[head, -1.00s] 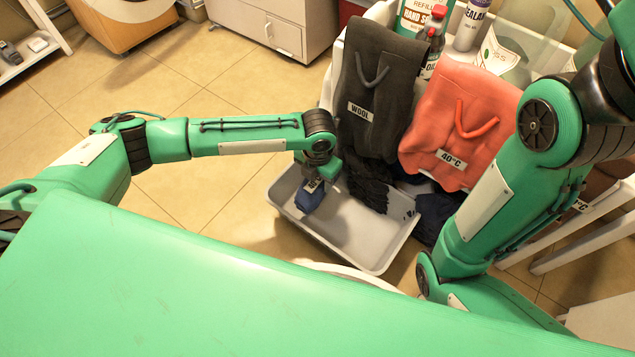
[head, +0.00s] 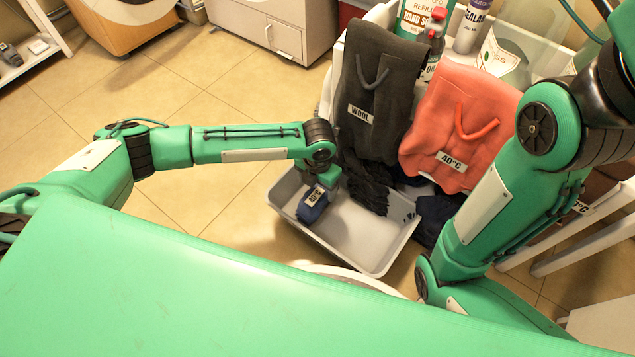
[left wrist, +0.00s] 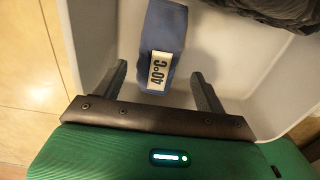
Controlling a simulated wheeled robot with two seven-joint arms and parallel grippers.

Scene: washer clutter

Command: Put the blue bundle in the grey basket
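The blue bundle (head: 312,208), with a white 40°C label, lies inside the light grey basket (head: 373,262), near its left wall. In the left wrist view the bundle (left wrist: 163,35) rests on the basket floor (left wrist: 215,45). My left gripper (head: 328,177) is just above and behind the bundle in the head view. In the left wrist view its two fingers (left wrist: 161,85) are spread wide, with a gap on both sides of the bundle, and nothing is held. My right arm shows at the right of the head view, but its gripper is not visible.
A black WOOL bag (head: 378,95) and a red 40°C bag (head: 458,125) hang behind the basket. Dark cloth (head: 368,187) droops over the basket's back edge. Bottles (head: 435,30) stand behind the bags. White stool legs (head: 570,235) are at the right. Floor on the left is clear.

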